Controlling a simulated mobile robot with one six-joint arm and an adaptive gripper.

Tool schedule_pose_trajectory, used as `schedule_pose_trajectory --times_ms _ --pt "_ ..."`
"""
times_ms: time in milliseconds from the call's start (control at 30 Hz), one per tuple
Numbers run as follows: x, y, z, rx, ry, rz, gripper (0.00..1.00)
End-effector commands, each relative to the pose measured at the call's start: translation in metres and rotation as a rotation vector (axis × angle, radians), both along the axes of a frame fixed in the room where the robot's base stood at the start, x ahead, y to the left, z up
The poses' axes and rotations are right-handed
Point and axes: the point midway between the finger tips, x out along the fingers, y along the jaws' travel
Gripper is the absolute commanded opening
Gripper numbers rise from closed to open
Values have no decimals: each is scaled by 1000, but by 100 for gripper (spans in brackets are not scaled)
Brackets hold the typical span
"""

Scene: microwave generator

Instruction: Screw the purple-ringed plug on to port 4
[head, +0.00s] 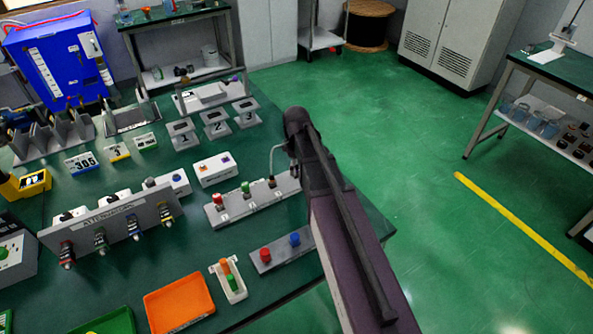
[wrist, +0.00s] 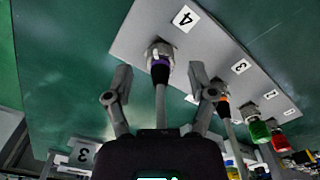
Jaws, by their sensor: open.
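In the wrist view, the port panel (wrist: 205,62) has labels 4, 3 and others further right. The purple-ringed plug (wrist: 160,73) is at port 4 (wrist: 160,47), against its metal fitting and lined up with it; how far it is threaded I cannot tell. A grey cable (wrist: 160,107) runs from the plug back toward my wrist. My gripper (wrist: 160,76) is open, one finger on each side of the plug and cable, with a gap on both sides. In the head view my arm hides port 4, the plug and the fingertips; the panel (head: 233,212) shows left of it.
Port 3 holds an orange-ringed plug (wrist: 222,101) with a cable. Green (wrist: 259,132) and red (wrist: 279,140) pieces sit on the ports beyond. A strip with red and blue caps (head: 282,254) and an orange tray (head: 180,304) lie nearer. Open floor lies right of the table.

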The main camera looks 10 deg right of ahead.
Motion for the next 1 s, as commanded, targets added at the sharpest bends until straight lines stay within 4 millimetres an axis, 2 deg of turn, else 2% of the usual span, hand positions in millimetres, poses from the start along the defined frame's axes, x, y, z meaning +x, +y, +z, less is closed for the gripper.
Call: schedule_pose_trajectory --times_ms 467,567,700,733,1000 --pt "0 0 -4 0 0 0 71" --pt "0 0 -4 0 0 0 48" --pt "0 0 -4 0 0 0 6" --pt "0 0 -4 0 0 0 0" --pt "0 0 -5 0 0 -7 0"
